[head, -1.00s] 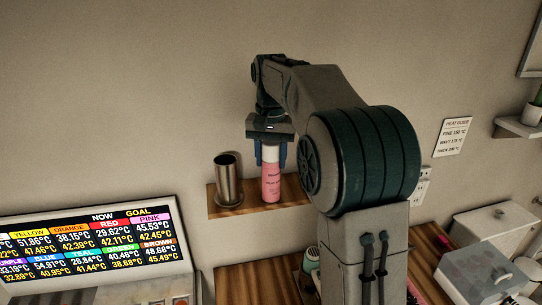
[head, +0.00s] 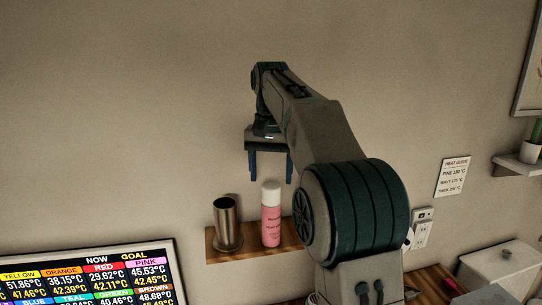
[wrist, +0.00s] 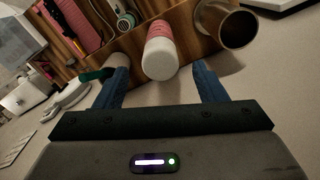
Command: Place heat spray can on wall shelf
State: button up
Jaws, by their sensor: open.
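The heat spray can (head: 271,220), pink with a white cap, stands upright on the wooden wall shelf (head: 231,257). In the wrist view the can (wrist: 160,55) is seen from above, its white cap toward the camera. My gripper (head: 271,180) is open and empty, with its fingertips just above the level of the cap. In the wrist view my gripper (wrist: 160,80) shows one blue finger to each side of the can, apart from it.
A metal cup (head: 226,222) stands on the shelf left of the can; it also shows in the wrist view (wrist: 225,27). A temperature display (head: 95,280) is at lower left. A heat guide card (head: 454,176) hangs at right, near a plant shelf (head: 518,165).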

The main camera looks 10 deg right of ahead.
jog(key=shift+r, duration=2.2)
jog(key=shift+s, duration=0.5)
jog(key=s+f+n+t, duration=0.2)
jog(key=s+f, duration=0.7)
jog(key=s, duration=0.4)
jog(key=s+f+n+t, duration=0.2)
jog(key=s+f, duration=0.8)
jog(key=s, duration=0.3)
jog(key=shift+s+f+n+t, duration=0.15)
jog(key=shift+f+n+t, duration=0.15)
